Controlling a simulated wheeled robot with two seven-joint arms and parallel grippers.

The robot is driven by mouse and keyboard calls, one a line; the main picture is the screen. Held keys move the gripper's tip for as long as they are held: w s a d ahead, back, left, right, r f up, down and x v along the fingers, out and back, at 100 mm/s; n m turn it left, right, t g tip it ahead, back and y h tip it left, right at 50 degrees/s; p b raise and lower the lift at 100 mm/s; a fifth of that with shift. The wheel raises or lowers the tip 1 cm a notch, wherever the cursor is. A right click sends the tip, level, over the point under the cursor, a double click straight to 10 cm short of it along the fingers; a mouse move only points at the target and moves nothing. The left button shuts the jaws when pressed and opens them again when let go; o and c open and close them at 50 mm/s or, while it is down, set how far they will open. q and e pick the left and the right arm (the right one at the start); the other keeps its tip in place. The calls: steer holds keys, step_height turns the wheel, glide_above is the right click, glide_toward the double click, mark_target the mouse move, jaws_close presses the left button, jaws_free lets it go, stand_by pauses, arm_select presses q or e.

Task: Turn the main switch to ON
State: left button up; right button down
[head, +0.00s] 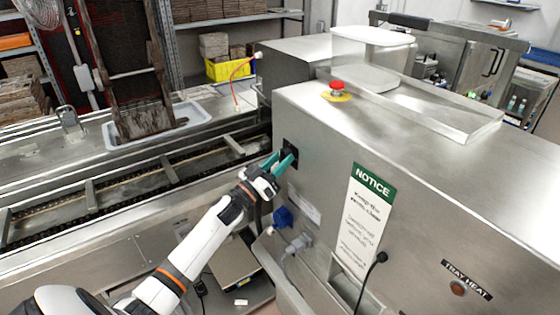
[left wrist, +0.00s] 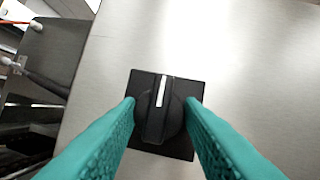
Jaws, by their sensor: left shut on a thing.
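The main switch (left wrist: 158,118) is a black rotary knob on a square black plate, fixed to the steel machine side. In the left wrist view its white pointer line stands nearly upright, tilted slightly to the right at the top. My left gripper (left wrist: 160,110) has its teal fingers on both sides of the knob, shut on it. In the head view the left gripper (head: 280,161) is at the machine's side panel, and its fingers partly hide the switch's black plate (head: 290,152). No ON or OFF lettering is readable. My right gripper is not in view.
The steel machine (head: 420,150) has a red emergency button (head: 337,89) on top and a NOTICE sign (head: 362,215) on its side. Blue and grey plugs (head: 283,216) hang below the switch. A conveyor (head: 120,185) runs to the left.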

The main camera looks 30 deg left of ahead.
arm_select(q)
steer(key=shift+f+m+h+b, duration=0.15)
steer(key=shift+m+h+b, duration=0.45)
steer(key=shift+m+b, duration=0.3)
steer(key=shift+w+a+r+m+g+h+b, duration=0.15)
steer(key=shift+m+g+h+b, duration=1.4)
steer(key=shift+m, duration=2.25)
steer(key=shift+s+a+r+m+g+h+b, duration=0.15)
steer(key=shift+m+g+h+b, duration=0.85)
steer(key=shift+m+b, duration=1.9)
steer(key=shift+w+a+m+g+h+b, duration=0.2)
steer(key=shift+m+g+h+b, duration=1.05)
steer(key=shift+m, duration=3.45)
steer(key=shift+p, duration=0.35)
steer(key=o, duration=1)
steer(key=shift+s, duration=0.1)
